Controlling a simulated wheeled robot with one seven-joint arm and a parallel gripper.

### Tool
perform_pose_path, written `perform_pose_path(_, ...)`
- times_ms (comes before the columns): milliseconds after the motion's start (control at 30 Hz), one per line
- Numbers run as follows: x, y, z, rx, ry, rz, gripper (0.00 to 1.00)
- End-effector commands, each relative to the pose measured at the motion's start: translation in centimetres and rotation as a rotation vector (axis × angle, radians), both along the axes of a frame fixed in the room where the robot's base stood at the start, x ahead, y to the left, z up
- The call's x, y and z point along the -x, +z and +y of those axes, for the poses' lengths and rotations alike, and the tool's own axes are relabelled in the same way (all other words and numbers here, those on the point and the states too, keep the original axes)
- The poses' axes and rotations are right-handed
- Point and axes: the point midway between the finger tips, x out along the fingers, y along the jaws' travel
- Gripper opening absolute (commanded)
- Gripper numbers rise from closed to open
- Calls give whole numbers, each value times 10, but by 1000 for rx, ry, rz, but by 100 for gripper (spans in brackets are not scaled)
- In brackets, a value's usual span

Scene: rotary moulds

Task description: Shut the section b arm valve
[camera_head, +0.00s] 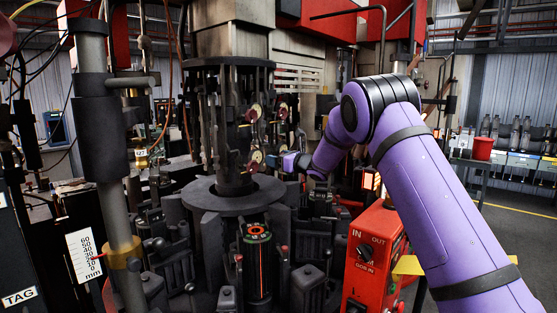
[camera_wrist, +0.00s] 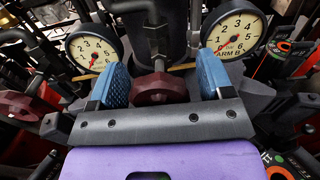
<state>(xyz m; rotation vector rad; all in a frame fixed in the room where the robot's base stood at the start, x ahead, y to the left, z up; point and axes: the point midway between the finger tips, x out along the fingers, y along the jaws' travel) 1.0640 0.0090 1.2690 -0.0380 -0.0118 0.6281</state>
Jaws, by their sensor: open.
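A dark red valve handwheel (camera_wrist: 158,90) shows in the wrist view between the two blue fingers of my gripper (camera_wrist: 162,76). The fingers are open, one on each side of the wheel; I cannot tell whether they touch it. A round gauge marked ARM B (camera_wrist: 233,35) stands just beyond the right finger. In the head view my gripper (camera_head: 289,161) is at the central column, close to a small dark red wheel (camera_head: 271,160) and a gauge (camera_head: 255,159).
A second dark red handwheel (camera_wrist: 22,106) and another gauge (camera_wrist: 93,49) are at the left of the wrist view. Black pipes and fittings crowd the column. A red control box (camera_head: 374,262) stands below my arm, and a round grey plate (camera_head: 205,203) surrounds the column base.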

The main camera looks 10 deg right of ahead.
Motion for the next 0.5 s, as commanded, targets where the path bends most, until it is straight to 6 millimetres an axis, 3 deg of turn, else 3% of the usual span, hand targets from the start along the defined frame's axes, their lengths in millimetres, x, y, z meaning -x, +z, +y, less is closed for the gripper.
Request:
perform_pose_path(200,0,0,0,0,0,0,74)
perform_pose_path(400,0,0,0,0,0,0,28)
perform_pose_path(500,0,0,0,-1,0,1,24)
